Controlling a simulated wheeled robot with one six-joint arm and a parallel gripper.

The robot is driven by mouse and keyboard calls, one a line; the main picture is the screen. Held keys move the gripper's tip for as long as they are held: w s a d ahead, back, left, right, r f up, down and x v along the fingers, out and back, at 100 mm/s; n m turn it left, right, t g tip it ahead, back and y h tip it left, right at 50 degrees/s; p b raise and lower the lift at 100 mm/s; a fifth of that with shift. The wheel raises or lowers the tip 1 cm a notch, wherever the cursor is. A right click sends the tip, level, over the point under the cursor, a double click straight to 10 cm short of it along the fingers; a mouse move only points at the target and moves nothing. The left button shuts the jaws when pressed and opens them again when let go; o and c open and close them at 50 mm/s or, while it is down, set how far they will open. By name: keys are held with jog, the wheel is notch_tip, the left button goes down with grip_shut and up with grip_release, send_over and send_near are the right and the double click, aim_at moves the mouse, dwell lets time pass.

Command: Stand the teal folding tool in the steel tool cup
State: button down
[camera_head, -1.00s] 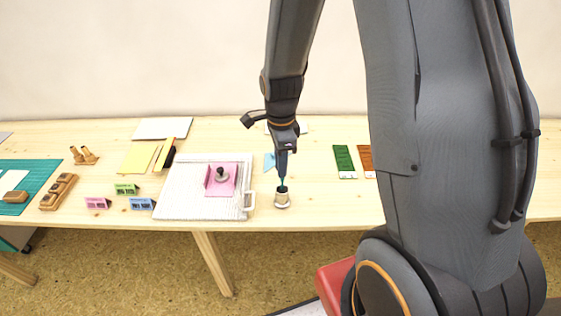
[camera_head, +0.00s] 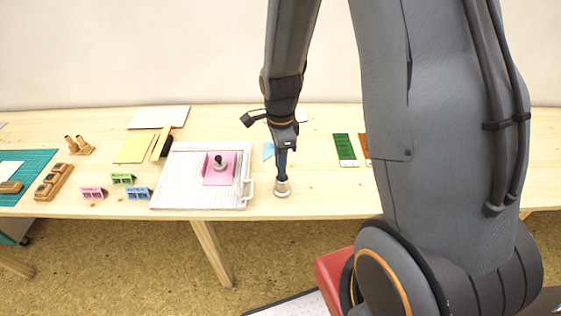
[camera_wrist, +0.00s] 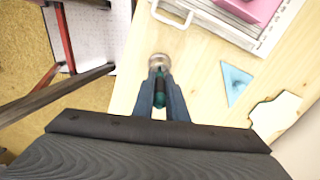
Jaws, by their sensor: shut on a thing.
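The steel tool cup (camera_head: 282,188) stands upright on the table near its front edge, right of the white tray. It also shows at the top of my fingers in the wrist view (camera_wrist: 160,58). My gripper (camera_head: 283,165) is right above the cup, pointing down, shut on the teal folding tool (camera_wrist: 159,92). The tool is upright between the fingers, and its lower end appears to be in the cup's mouth. How deep it sits, and whether it touches the bottom, is hidden. In the head view the fingers mostly cover the tool.
A white tray (camera_head: 172,190) with a pink block and stamp stands just left of the cup, its handle close by. A light blue triangle (camera_wrist: 236,82) lies behind the cup. Green (camera_head: 344,147) and orange cards lie to the right. The table between is clear.

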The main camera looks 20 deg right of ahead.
jog(key=c, duration=1.7)
grip_release()
jog(key=shift+r, duration=0.15)
jog(key=shift+r+b, duration=0.8)
jog(key=shift+r, duration=3)
jog(key=s+r+n, duration=0.1)
jog(key=s+n, duration=0.2)
jog(key=n, duration=0.3)
jog(key=s+r+n+t, duration=0.1)
jog(key=s+n, duration=0.2)
jog(key=n, duration=0.3)
jog(key=s+r+n, duration=0.1)
jog(key=s+n, duration=0.2)
jog(key=n, duration=0.4)
jog(key=shift+s+d, duration=0.2)
